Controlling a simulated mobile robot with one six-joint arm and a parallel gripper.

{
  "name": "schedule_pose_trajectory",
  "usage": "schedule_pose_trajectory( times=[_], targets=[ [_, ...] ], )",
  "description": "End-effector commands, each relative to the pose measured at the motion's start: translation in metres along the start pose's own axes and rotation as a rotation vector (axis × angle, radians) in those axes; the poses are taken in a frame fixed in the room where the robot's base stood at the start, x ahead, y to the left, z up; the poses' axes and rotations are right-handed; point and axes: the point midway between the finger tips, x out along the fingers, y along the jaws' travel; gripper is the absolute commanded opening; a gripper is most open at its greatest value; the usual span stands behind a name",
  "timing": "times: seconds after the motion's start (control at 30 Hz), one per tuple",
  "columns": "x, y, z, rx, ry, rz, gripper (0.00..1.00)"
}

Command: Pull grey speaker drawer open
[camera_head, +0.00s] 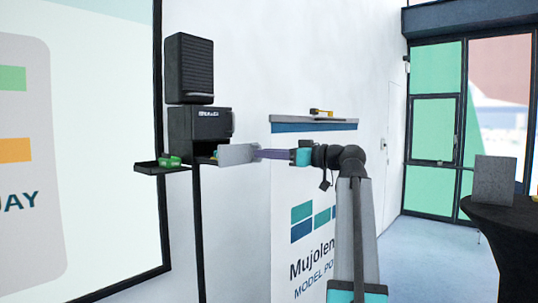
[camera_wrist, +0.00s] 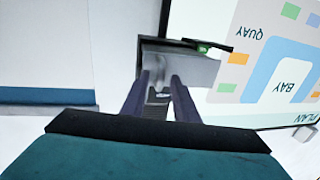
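The dark speaker unit stands against the wall in the head view, with an upper ribbed box (camera_head: 190,68) above a lower box (camera_head: 208,124). A grey drawer panel (camera_head: 238,154) sits at the lower box's bottom right. It also shows in the wrist view as a grey block (camera_wrist: 190,67) ahead of the fingers. My gripper (camera_head: 262,154) reaches it from the right, its purple fingers close to the panel. In the wrist view my gripper (camera_wrist: 160,82) has its fingers apart, with a small dark and light part (camera_wrist: 158,96) between them. I cannot tell if they touch it.
A small black tray (camera_head: 150,169) with a green item (camera_head: 170,160) juts out left of the lower box. A white sign stand (camera_head: 312,215) with a top ledge is behind my arm. A black table (camera_head: 500,225) is at the right.

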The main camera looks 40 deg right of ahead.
Motion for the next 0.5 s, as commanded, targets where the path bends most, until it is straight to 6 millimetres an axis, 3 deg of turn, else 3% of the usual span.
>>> schedule_pose_trajectory(
  times=[0.17,0.5],
  targets=[
    [-0.010,0.000,0.001,0.000,0.001,0.001,0.27],
    [-0.053,0.000,0.002,0.000,0.000,0.002,0.27]
  ],
)
